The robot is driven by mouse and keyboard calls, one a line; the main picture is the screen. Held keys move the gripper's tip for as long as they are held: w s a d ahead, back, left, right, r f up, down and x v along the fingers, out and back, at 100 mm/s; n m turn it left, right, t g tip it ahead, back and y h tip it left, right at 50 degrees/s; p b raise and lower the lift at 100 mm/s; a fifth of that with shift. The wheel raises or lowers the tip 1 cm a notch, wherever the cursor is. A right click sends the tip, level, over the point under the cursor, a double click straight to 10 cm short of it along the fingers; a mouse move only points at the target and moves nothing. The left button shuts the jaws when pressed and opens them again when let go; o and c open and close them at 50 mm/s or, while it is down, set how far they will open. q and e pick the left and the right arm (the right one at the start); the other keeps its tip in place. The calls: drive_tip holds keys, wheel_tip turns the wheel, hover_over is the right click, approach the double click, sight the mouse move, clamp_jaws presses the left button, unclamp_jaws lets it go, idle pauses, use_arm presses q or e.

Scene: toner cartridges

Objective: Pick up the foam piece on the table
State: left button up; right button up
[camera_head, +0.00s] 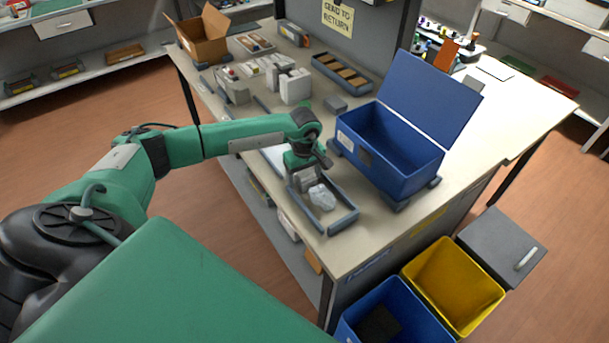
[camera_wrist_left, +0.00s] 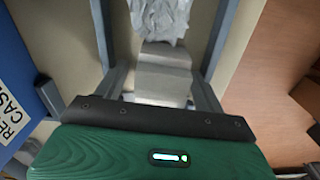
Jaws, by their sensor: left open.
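A pale grey block that looks like the foam piece (camera_head: 307,184) lies in a shallow grey tray (camera_head: 340,226) near the table's front edge. In the left wrist view the block (camera_wrist_left: 163,72) lies between the tray's side walls. A crumpled clear plastic bag (camera_head: 322,197) lies against its end; the bag (camera_wrist_left: 160,18) also shows at the top of the wrist view. My left gripper (camera_head: 304,174) is open and points down over the block, hiding part of it in the head view. I cannot tell whether the fingers touch it. My right gripper is not in view.
An open blue box (camera_head: 390,150) with its lid raised stands right of the tray. White boxes (camera_head: 295,86), a divided tray (camera_head: 342,72) and a cardboard box (camera_head: 203,38) stand farther back. Blue (camera_head: 350,325) and yellow (camera_head: 452,287) bins stand below the table's near end.

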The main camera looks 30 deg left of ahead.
use_arm(q)
drive_tip(key=c, duration=1)
drive_tip(key=shift+c, duration=0.2)
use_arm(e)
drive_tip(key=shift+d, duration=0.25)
use_arm(q)
drive_tip(key=shift+r, duration=0.1)
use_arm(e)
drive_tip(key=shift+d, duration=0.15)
